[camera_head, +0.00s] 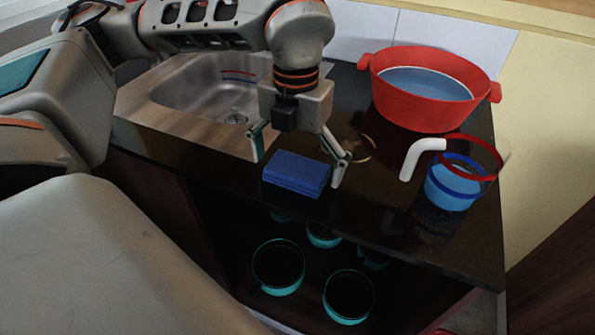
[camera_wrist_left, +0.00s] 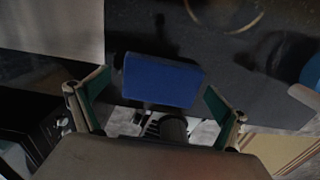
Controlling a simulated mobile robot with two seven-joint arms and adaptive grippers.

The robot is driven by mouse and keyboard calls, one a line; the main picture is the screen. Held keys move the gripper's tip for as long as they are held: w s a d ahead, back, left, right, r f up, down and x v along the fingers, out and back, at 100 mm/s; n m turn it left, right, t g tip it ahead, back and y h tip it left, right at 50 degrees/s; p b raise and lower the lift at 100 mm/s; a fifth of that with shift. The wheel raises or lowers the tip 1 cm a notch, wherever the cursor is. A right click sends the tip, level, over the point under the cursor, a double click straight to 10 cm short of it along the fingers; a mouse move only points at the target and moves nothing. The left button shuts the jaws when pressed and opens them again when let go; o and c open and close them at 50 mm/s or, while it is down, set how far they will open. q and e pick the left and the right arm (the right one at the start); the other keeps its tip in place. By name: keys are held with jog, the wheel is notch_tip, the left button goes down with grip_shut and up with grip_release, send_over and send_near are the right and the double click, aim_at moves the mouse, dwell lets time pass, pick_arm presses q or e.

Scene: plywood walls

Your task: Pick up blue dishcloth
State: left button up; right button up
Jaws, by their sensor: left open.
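The blue dishcloth (camera_head: 297,174) is a folded flat block on the dark countertop, close to its front edge. My left gripper (camera_head: 298,157) is above it, pointing down, open, with one finger on each side of the cloth. In the left wrist view the cloth (camera_wrist_left: 162,81) shows between the two spread fingers of my left gripper (camera_wrist_left: 160,107), a little beyond the tips. I cannot tell whether either finger touches it. My right gripper does not show.
A steel sink (camera_head: 205,92) lies left. A red pot (camera_head: 424,87) stands at the back right, and a blue jug (camera_head: 452,187) with a white handle at the right edge of the counter. Several teal-rimmed pots (camera_head: 278,267) sit below the countertop (camera_head: 385,218).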

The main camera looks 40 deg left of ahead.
pick_arm(q)
jog(key=shift+r, duration=0.1)
jog(key=c, duration=1.2)
jog(key=shift+r, duration=0.1)
notch_tip(320, 180, up, 14)
jog(key=p, duration=0.3)
notch_tip(320, 180, up, 6)
jog(key=p, duration=0.1)
send_over(296, 166)
jog(key=shift+o, duration=1.2)
jog(key=shift+c, duration=0.6)
